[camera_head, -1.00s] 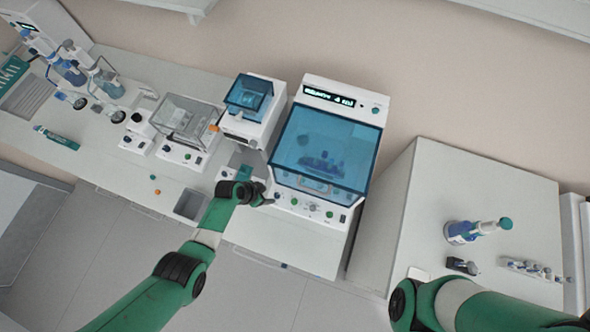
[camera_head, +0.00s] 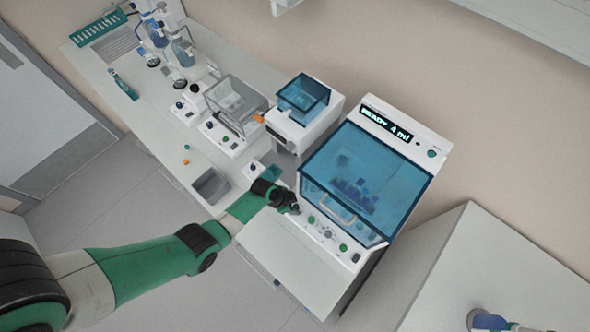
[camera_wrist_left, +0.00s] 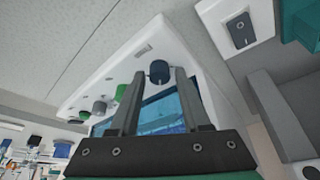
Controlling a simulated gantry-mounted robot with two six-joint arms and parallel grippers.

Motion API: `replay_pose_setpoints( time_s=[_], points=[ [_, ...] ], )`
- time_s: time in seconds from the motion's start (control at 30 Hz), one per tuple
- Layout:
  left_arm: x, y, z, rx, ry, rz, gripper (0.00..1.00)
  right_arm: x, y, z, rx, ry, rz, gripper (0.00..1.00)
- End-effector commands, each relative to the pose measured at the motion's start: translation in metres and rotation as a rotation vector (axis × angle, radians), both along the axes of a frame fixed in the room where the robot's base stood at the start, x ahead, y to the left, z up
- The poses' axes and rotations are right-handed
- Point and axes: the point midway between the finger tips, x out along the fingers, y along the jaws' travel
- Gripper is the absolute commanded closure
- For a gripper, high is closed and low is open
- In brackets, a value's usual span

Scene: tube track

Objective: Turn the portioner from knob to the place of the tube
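The portioner (camera_head: 432,175) is a white machine with a blue see-through lid (camera_head: 365,170) and a lit display (camera_head: 387,124) reading "READY 4 ml". Blurred blue shapes show behind the lid. Its front panel carries several knobs, including a pale one (camera_head: 327,234) and a green one (camera_head: 343,247). My left gripper (camera_head: 294,208) is at the panel's left end. In the left wrist view its fingers (camera_wrist_left: 160,78) stand apart, with a dark blue knob (camera_wrist_left: 159,71) between the tips and visible gaps at its sides. My right gripper is out of view.
A smaller device with a blue lid (camera_head: 303,95) and a clear-covered device (camera_head: 235,102) stand to the left. A grey bin (camera_head: 210,186) is set in the counter. A green-capped tube-like item (camera_head: 123,86) lies at the far left. A separate white cabinet (camera_head: 480,265) stands right.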

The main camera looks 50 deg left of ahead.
Motion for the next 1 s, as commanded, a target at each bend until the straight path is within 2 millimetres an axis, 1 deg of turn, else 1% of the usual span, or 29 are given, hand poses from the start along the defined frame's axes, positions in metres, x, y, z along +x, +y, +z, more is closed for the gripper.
replay_pose_setpoints(
  time_s=[0.03,0.23,0.67,0.87,1.0],
  points=[
    [0.0000,0.0000,0.0000,0.000,0.000,0.000,0.64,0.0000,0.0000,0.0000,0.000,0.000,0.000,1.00],
    [0.0000,0.0000,0.0000,0.000,0.000,0.000,1.00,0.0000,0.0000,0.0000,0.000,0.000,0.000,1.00],
    [-0.0003,-0.0005,0.0002,0.001,0.001,0.027,1.00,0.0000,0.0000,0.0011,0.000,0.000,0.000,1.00],
    [-0.0010,-0.0012,0.0003,0.001,0.001,0.116,1.00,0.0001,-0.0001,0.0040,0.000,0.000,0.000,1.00],
    [-0.0009,-0.0021,0.0005,0.000,0.000,0.216,1.00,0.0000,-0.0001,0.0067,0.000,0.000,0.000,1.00]
  ],
)
